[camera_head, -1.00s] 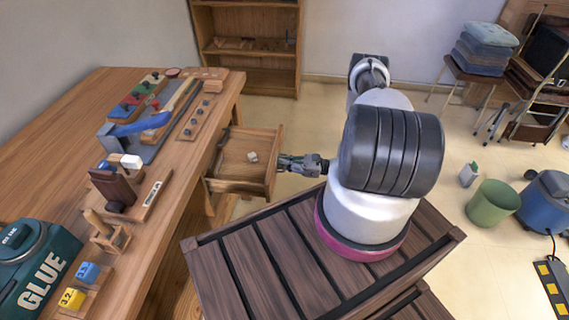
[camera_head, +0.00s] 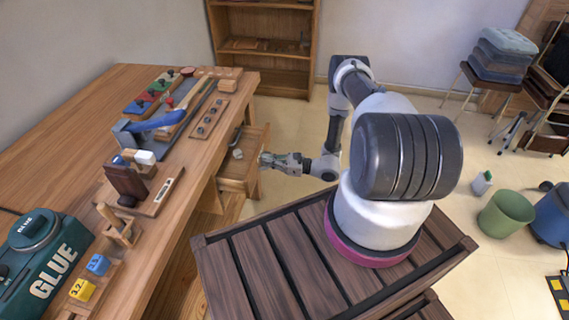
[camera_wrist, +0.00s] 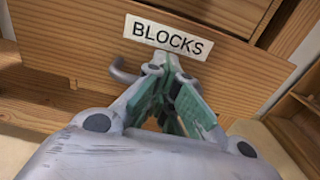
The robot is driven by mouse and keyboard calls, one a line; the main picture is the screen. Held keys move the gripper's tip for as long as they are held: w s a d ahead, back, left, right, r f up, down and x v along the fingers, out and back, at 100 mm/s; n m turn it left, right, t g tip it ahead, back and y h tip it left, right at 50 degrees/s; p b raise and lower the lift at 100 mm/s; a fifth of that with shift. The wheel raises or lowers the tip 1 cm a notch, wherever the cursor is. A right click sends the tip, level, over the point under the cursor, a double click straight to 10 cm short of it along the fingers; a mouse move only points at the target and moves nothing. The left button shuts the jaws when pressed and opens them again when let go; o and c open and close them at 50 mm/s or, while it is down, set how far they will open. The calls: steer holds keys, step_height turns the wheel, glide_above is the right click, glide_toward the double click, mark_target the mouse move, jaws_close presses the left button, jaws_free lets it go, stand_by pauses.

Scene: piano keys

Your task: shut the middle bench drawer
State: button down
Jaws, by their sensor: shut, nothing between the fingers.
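The bench drawer (camera_head: 232,187) sticks partly out of the right side of the wooden workbench (camera_head: 185,215). A small pale block (camera_head: 238,154) lies inside it.
Tools, blocks and a teal GLUE container (camera_head: 45,262) stand on the bench top. A wooden bookshelf (camera_head: 262,45) is at the back wall. A green bin (camera_head: 506,214) and stacked stools (camera_head: 498,62) are on the right. The floor behind my arm is clear.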

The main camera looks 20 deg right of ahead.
mark_target(241, 161)
steer(key=x, duration=1.1)
steer(key=shift+a+f, duration=0.1)
steer(key=shift+f, duration=0.05)
steer(key=shift+c, duration=1.6)
jaws_free()
steer(key=shift+o, duration=0.4)
steer(key=shift+o, duration=0.3)
steer(key=v, duration=1.2)
steer(key=shift+o, duration=0.5)
steer(key=v, duration=0.9)
